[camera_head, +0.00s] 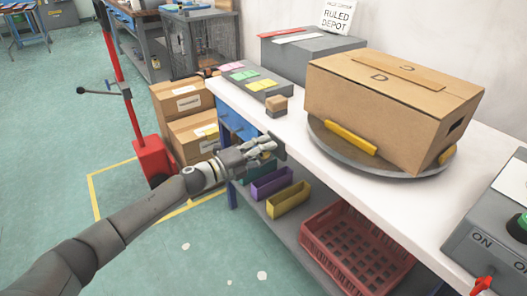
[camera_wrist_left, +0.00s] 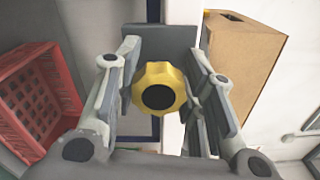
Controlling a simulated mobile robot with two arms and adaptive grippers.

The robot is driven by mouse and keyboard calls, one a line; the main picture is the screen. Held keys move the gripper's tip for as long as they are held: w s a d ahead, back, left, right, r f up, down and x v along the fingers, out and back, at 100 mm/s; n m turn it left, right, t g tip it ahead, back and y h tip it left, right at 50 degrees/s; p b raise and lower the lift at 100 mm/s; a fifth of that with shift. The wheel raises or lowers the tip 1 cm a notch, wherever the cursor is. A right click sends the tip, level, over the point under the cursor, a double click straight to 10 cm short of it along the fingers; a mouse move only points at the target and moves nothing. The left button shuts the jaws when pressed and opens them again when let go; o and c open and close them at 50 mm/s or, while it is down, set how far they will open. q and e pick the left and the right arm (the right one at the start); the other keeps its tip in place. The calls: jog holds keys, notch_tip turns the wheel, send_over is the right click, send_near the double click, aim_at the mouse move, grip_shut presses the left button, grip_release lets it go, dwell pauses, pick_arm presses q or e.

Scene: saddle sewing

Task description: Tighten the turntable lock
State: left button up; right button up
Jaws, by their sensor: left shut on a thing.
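The turntable (camera_head: 350,165) is a round grey disc on the white bench. A closed cardboard box (camera_head: 385,110) sits on it between yellow stops (camera_head: 350,138); the box also shows in the left wrist view (camera_wrist_left: 240,65). My left gripper (camera_head: 266,146) is at the bench's front edge, left of the turntable. In the left wrist view the lock, a yellow lobed knob (camera_wrist_left: 160,88) with a dark centre, lies between the two fingers, and my left gripper is shut on it. In the head view the gripper hides the knob. My right gripper is not in view.
A red crate (camera_head: 352,250) and small bins (camera_head: 288,199) stand on the shelf below the bench top (camera_head: 300,165). A grey control box (camera_head: 492,232) is at right. Cartons (camera_head: 180,102) and a red stand (camera_head: 153,158) are on the floor.

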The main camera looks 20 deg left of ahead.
pick_arm(q)
jog(key=shift+f, duration=0.1)
dwell(0.4)
jog(key=o, duration=1)
jog(key=shift+o, duration=0.2)
jog(key=shift+s, duration=0.15)
jog(key=v, duration=1.1)
jog(key=shift+s+a, duration=0.3)
